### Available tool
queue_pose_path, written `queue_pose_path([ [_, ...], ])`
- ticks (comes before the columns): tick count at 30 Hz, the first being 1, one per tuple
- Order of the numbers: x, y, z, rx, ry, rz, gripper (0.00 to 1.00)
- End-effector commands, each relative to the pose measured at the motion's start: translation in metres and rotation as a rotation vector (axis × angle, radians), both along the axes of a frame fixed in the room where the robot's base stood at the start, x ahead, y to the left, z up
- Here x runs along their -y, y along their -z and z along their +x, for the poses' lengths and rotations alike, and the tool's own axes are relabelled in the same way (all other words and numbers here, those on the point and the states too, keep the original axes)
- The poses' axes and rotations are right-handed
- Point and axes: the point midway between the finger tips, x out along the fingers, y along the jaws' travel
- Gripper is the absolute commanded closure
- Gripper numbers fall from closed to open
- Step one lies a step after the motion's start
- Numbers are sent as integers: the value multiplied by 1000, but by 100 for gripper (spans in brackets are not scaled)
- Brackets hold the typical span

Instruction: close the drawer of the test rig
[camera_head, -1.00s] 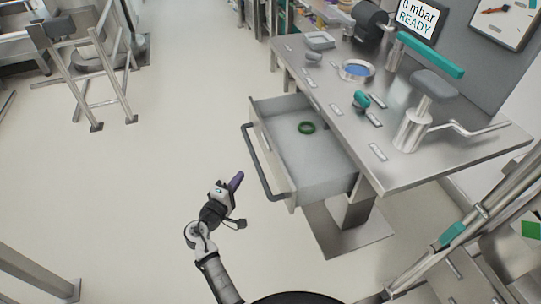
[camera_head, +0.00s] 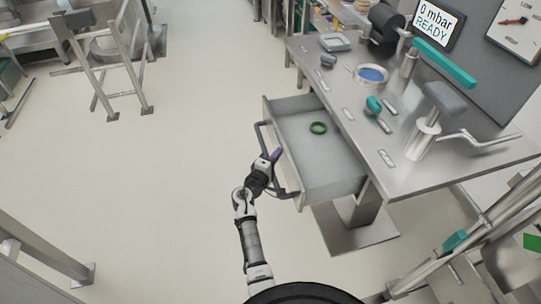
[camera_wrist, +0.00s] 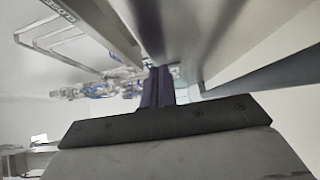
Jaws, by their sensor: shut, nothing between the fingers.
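The drawer (camera_head: 325,173) of the test rig (camera_head: 400,125) stands pulled out to the left from under the steel worktop. A green ring (camera_head: 318,128) lies inside it. A dark bar handle (camera_head: 263,140) runs along its front. My gripper (camera_head: 276,155) is at the drawer front, near the middle of the handle, and covers part of it. Its purple fingers (camera_wrist: 158,88) are together and empty in the wrist view. I cannot tell whether they touch the drawer front.
The worktop carries a blue-filled dish (camera_head: 371,74), a teal knob (camera_head: 373,105) and a metal pump with a lever (camera_head: 428,130). A metal frame (camera_head: 105,60) stands at the upper left. The floor left of the drawer is clear.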

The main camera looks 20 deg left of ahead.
Motion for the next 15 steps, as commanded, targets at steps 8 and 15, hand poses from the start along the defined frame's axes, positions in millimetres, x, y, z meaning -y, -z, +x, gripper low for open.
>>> queue_pose_path([
  [8,0,0,0,0,0,0,100],
  [15,12,2,7,1,3,-1,100],
])
